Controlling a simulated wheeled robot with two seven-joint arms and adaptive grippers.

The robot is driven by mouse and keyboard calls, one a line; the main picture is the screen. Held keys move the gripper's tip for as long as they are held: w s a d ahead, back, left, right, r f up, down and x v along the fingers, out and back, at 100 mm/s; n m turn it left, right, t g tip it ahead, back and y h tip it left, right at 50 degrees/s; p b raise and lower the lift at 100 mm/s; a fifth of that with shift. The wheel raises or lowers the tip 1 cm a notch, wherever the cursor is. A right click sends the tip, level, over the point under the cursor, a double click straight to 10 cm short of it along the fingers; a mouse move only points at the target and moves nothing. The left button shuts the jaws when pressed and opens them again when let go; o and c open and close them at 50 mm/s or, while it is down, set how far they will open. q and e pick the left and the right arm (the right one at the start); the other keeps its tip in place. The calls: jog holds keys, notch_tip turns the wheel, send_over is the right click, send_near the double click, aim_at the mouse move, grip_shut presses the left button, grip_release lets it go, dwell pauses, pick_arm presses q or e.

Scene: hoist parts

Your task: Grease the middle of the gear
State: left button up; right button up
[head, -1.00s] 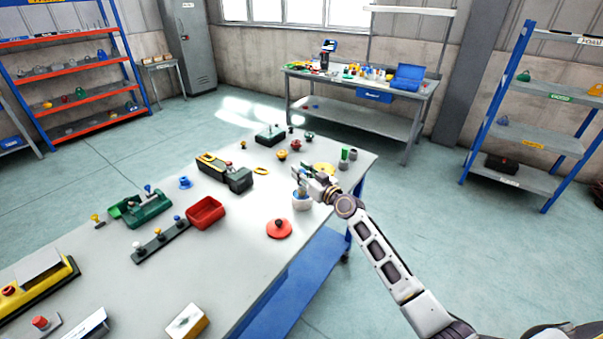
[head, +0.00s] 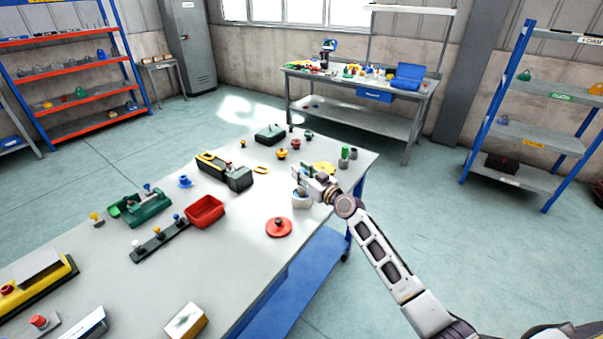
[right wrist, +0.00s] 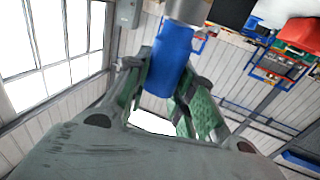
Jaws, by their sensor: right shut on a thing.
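My right gripper (head: 303,178) is over the right part of the table, shut on a blue handle. In the right wrist view the blue handle (right wrist: 170,62) sits between the green-padded fingers, with a grey metal part (right wrist: 188,9) at its end. In the head view a small pale pot (head: 302,202) stands just below the gripper; I cannot tell whether the held tool is inside it. A flat yellow disc (head: 325,167), perhaps the gear, lies just behind the gripper, partly hidden by it. Its middle is not clear to see. My left gripper is not in view.
A red bin (head: 205,211) and a black and yellow box (head: 228,172) stand to the left. Green and grey cylinders (head: 345,153) stand near the right edge.

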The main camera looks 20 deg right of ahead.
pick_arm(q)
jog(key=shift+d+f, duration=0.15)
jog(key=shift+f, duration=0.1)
pick_arm(e)
jog(key=shift+f, duration=0.3)
dwell(0.5)
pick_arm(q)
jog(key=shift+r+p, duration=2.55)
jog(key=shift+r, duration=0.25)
pick_arm(e)
jog(key=shift+r, duration=3.6)
